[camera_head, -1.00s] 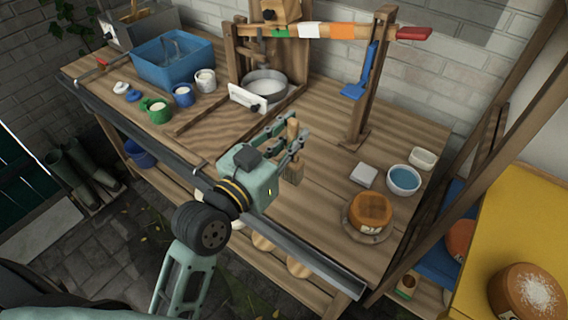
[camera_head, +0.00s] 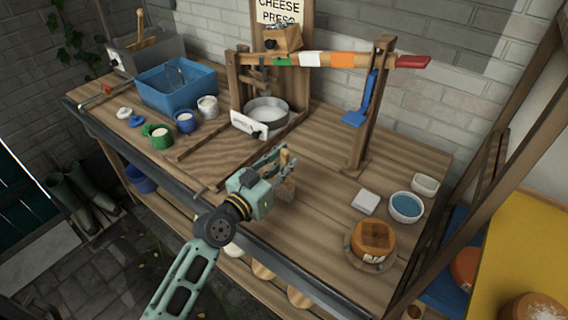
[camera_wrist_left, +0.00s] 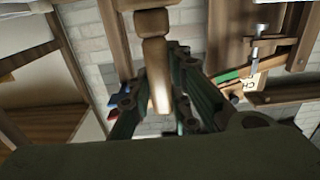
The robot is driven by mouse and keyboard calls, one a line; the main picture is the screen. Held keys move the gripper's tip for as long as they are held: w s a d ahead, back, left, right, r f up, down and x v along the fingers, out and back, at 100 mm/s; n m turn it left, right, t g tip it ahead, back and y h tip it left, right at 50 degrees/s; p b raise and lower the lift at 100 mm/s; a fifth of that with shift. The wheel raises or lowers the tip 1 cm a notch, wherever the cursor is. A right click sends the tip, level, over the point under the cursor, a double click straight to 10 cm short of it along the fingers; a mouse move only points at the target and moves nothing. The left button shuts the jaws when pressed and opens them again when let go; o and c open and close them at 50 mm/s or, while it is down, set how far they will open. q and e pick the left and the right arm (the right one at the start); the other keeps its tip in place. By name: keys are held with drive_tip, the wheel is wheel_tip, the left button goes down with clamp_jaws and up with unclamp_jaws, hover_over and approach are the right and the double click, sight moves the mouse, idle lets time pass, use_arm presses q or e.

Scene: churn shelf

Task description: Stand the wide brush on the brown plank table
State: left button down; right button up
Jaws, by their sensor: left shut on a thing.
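In the left wrist view the wooden handle (camera_wrist_left: 156,62) stands between the dark fingers of the left gripper (camera_wrist_left: 158,95). My right gripper does not show.
The cheese press lever (camera_head: 330,59) and its post (camera_head: 370,110) stand behind the brush. An orange-brown cheese (camera_head: 374,238), a white block (camera_head: 366,202) and a blue-filled bowl (camera_head: 406,207) lie to the right. Bare planks surround the brush. Cups and a blue tub (camera_head: 176,88) are at left.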

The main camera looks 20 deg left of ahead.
use_arm(q)
drive_tip(key=shift+f, duration=0.2)
drive_tip(key=c, duration=1.9)
unclamp_jaws()
drive_tip(key=shift+c, duration=0.2)
drive_tip(key=o, duration=0.3)
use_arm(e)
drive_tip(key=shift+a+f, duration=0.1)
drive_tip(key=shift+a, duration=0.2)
use_arm(q)
drive_tip(key=shift+r, duration=0.1)
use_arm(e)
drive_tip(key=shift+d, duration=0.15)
